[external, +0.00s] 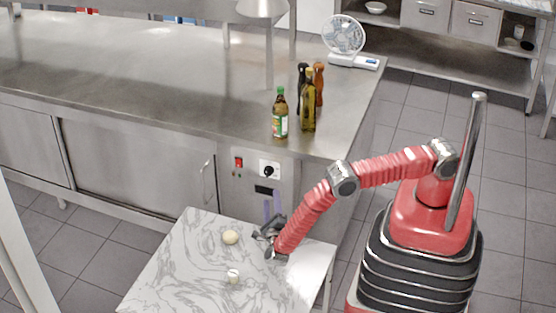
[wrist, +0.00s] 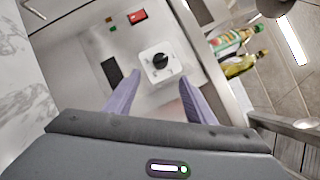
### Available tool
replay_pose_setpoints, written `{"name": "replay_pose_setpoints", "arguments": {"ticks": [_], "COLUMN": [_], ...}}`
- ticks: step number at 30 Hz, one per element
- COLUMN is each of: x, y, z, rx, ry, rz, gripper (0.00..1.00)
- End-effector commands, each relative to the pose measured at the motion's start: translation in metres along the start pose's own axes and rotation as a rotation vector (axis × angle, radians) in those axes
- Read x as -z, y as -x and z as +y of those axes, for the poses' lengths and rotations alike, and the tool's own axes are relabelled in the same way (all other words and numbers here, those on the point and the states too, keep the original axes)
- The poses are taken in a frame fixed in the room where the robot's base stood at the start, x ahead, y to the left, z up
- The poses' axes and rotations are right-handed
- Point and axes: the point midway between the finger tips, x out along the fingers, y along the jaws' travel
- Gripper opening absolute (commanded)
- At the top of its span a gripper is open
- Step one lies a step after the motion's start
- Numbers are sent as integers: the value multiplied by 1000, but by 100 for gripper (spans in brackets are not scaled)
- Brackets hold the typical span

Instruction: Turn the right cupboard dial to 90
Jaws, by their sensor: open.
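The cupboard dial is a black knob on a white square plate (external: 269,169), set in the steel cupboard front below the counter. In the wrist view the black knob (wrist: 160,62) lies ahead of my gripper, between the lines of its two purple fingers. The knob's pointer angle is too small to read. My gripper (external: 270,208) is open and empty, just below the dial in the external view. Its purple fingers (wrist: 154,98) stand apart in the wrist view, and I cannot tell how far they are from the panel.
A red switch (external: 239,162) sits left of the dial, and a dark slot (external: 264,190) below it. A marble table (external: 190,262) with two small round items stands beneath my gripper. Bottles (external: 280,115) stand on the counter above. A fan (external: 344,38) is farther back.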

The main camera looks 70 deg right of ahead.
Motion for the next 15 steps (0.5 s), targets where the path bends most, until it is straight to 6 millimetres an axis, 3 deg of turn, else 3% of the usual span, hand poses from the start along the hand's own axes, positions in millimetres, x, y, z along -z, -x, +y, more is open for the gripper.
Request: {"name": "replay_pose_setpoints", "arguments": {"ticks": [15], "x": [1], "y": [-78], "z": [0], "rx": [1], "ry": [0], "rz": [3], "gripper": [50]}}
